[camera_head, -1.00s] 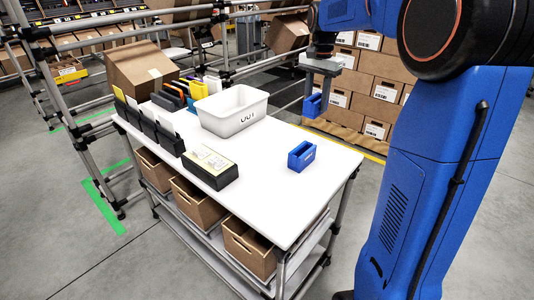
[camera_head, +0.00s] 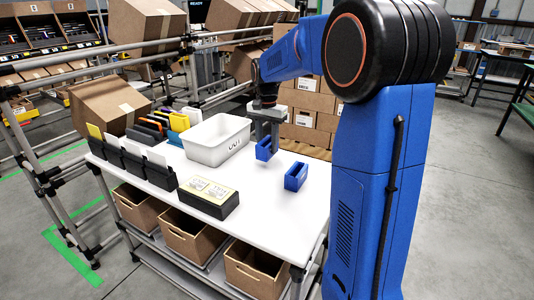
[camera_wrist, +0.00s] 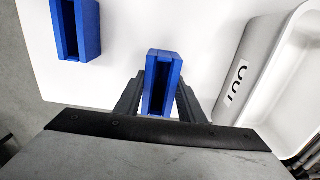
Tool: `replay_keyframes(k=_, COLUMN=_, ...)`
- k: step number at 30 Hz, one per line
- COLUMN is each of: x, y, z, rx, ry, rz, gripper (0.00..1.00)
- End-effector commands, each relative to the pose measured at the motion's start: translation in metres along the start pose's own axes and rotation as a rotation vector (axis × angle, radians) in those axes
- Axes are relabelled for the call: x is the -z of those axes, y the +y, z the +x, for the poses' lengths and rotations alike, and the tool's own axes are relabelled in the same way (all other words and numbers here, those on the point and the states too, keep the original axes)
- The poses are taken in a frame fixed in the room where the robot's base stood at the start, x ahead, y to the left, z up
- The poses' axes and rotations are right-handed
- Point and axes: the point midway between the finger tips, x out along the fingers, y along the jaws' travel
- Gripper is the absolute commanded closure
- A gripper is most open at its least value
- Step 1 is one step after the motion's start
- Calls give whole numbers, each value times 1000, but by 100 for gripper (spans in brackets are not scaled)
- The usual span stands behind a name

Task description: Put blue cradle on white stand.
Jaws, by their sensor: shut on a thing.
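My gripper (camera_head: 269,141) is shut on a blue cradle (camera_head: 263,150), a slotted block held roughly upright. In the wrist view the cradle (camera_wrist: 161,72) sits between the two dark fingers (camera_wrist: 158,98). It hangs over the white-topped stand (camera_head: 265,212), close to the white bin; I cannot tell the exact gap beneath it. A second blue cradle (camera_head: 296,177) stands on the white top, to the right of the held one in the head view. It is at upper left in the wrist view (camera_wrist: 88,30).
A black box with a yellowish top (camera_head: 208,198) and a row of black holders (camera_head: 133,162) line the left side. Bare white surface lies in front of the second cradle.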

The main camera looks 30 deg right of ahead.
Motion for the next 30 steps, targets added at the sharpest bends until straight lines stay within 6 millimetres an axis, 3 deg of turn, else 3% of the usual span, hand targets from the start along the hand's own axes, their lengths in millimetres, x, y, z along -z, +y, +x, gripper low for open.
replay_keyframes(k=8, x=0, y=0, z=32, rx=-1, ry=-1, rz=0, gripper=89)
replay_keyframes(k=20, x=0, y=0, z=36, rx=-1, ry=-1, rz=0, gripper=89)
replay_keyframes(k=21, x=0, y=0, z=36, rx=-1, ry=-1, rz=0, gripper=55)
replay_keyframes(k=22, x=0, y=0, z=36, rx=-1, ry=-1, rz=0, gripper=48)
replay_keyframes(k=30, x=0, y=0, z=36, rx=-1, ry=-1, rz=0, gripper=46)
